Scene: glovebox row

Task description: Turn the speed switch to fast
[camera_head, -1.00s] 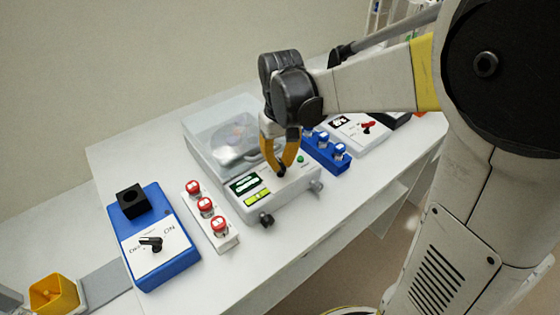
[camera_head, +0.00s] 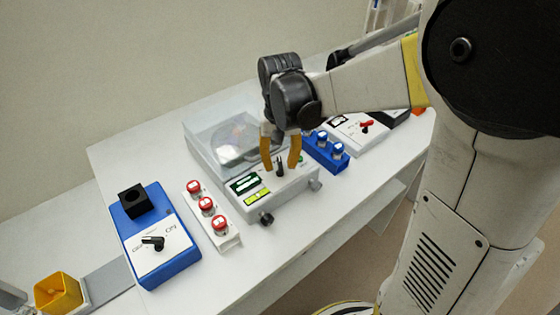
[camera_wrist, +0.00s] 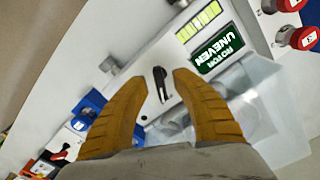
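A white centrifuge-like machine (camera_head: 288,190) with a clear lid stands mid-table. On its front panel is a black lever switch (camera_head: 280,169), with no readable speed marks. My gripper (camera_head: 280,167) is over that panel, pointing down, its two orange fingers apart with the lever between them. In the wrist view the lever (camera_wrist: 160,83) sits in the gap between the fingertips (camera_wrist: 160,76), with clear space on both sides. The green display (camera_wrist: 217,53) reads "ROTOR UNEVEN". A yellow bar display (camera_head: 257,197) lies beside it.
A blue box (camera_head: 155,245) with a black ON/OFF lever stands at the left. A strip of red-capped vials (camera_head: 212,217) lies beside the machine. A blue rack (camera_head: 328,155) and a white box with a red lever (camera_head: 366,127) are at the right.

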